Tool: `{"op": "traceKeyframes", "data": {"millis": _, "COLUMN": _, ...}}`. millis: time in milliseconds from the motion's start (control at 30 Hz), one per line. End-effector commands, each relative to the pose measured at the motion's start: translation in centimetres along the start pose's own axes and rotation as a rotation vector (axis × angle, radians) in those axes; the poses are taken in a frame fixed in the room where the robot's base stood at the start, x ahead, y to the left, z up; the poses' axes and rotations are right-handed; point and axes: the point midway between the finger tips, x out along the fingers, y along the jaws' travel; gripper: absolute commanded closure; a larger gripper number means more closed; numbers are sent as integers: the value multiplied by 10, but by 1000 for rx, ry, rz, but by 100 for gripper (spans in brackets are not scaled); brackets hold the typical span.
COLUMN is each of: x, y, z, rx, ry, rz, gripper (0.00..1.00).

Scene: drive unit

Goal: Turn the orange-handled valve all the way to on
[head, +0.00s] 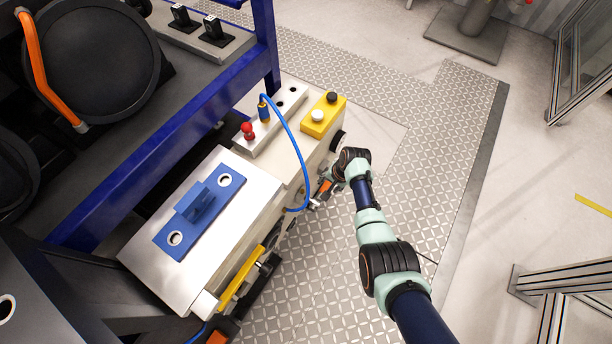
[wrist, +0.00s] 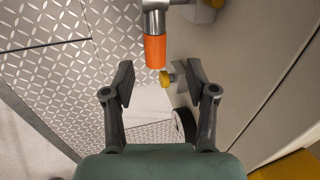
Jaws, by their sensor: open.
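The orange-handled valve (wrist: 155,51) is at the top centre of the wrist view, a grey metal piece with an orange grip pointing down towards the space between my fingers. In the head view its orange grip (head: 325,187) is small, on the side of the cream machine, partly crowded by my wrist. My gripper (wrist: 159,80) is open, one finger to each side below the orange grip, with nothing between its pads. I cannot tell exactly how far the grip is from the fingertips in depth. In the head view my gripper is mostly hidden beside the machine.
The cream drive unit (head: 295,157) has a yellow button box (head: 323,116), a red knob (head: 248,131) and a looping blue cable (head: 302,150) on top.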

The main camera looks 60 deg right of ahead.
Motion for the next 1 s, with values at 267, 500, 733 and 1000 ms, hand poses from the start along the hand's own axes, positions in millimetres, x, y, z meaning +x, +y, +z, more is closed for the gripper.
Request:
{"op": "traceKeyframes", "data": {"millis": 267, "x": 16, "y": 7, "z": -1, "rx": 18, "ry": -8, "rz": 4, "gripper": 43}}
{"op": "traceKeyframes", "data": {"millis": 500, "x": 66, "y": 8, "z": 0, "rx": 16, "ry": -8, "rz": 5, "gripper": 43}}
{"op": "traceKeyframes", "data": {"millis": 733, "x": 84, "y": 6, "z": 0, "rx": 16, "ry": -7, "rz": 4, "gripper": 43}}
{"op": "traceKeyframes", "data": {"millis": 1000, "x": 82, "y": 6, "z": 0, "rx": 15, "ry": -7, "rz": 4, "gripper": 46}}
